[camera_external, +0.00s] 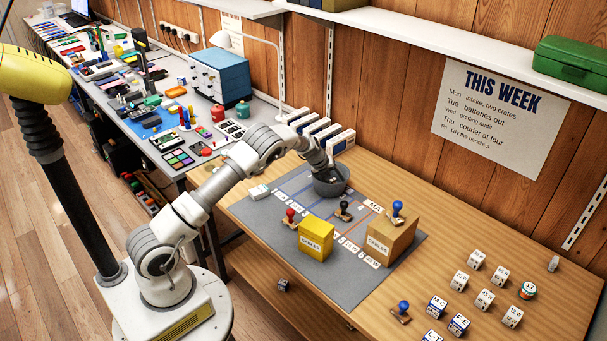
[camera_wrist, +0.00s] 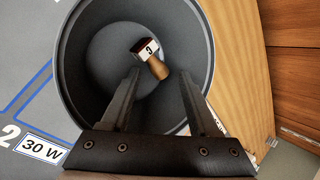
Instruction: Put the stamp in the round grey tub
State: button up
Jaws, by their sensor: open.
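The round grey tub (camera_external: 330,188) stands at the back of the grey mat. In the wrist view its open mouth and grey wall (camera_wrist: 80,60) fill the middle. A small stamp (camera_wrist: 150,57) with a wooden handle and a white band marked 9 shows inside the tub, just beyond my fingertips. I cannot tell whether it touches the tub floor. My gripper (camera_wrist: 160,74) is open, its two fingers apart and pointing down into the tub. In the external view my gripper (camera_external: 325,170) is at the tub's mouth, and the tub's inside is hidden.
The grey mat (camera_external: 260,235) also holds a yellow box (camera_external: 316,240), a cardboard box (camera_external: 391,240), a red-knobbed stamp (camera_external: 290,216) and a black-knobbed stamp (camera_external: 344,208). A blue-knobbed stamp (camera_external: 397,208) is on the cardboard box. Several white blocks (camera_external: 484,300) stand at the right.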

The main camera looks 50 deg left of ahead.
notch_tip(320, 180, up, 6)
jog(key=p, duration=0.6)
jog(key=shift+r, duration=0.1)
